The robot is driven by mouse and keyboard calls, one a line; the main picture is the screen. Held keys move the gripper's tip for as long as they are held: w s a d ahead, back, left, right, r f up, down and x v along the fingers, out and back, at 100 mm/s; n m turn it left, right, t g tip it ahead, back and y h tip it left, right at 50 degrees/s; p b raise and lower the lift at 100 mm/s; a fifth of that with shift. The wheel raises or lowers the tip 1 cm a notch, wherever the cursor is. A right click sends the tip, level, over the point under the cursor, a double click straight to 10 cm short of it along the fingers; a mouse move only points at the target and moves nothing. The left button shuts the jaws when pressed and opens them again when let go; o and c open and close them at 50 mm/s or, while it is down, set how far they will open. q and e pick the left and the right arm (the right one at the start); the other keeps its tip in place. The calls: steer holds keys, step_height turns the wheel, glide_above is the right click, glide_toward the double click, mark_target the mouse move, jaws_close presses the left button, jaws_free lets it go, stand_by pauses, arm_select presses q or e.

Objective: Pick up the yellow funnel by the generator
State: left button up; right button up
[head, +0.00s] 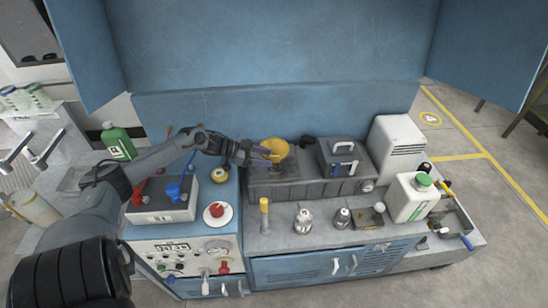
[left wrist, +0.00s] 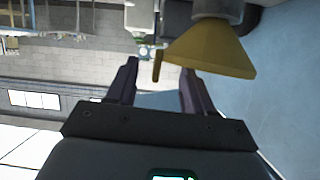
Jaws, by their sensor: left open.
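The yellow funnel (head: 277,148) is at the back of the bench, above the left part of a long dark grey unit. It shows large in the left wrist view (left wrist: 210,50), its wide rim toward the fingers and its narrow end at a grey cylinder. My left gripper (head: 266,153) is open right at the funnel and partly overlaps it in the head view. In the left wrist view, a thin brownish-yellow strip (left wrist: 157,66) shows between the open fingers (left wrist: 158,82). I cannot tell whether either finger touches the funnel. My right gripper is not in view.
A grey case with a handle (head: 342,158) stands right of the funnel, then a white louvred box (head: 396,147) and a green-capped white jug (head: 410,198). Small fittings and a yellow-topped stick (head: 264,215) stand in front. A blue panel (head: 330,112) rises close behind.

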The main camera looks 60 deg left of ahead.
mark_target(272, 158)
arm_select(q)
steer(key=shift+b+x, duration=0.4)
steer(key=shift+x, duration=1.45)
steer(key=shift+w+a, duration=0.1)
jaws_close()
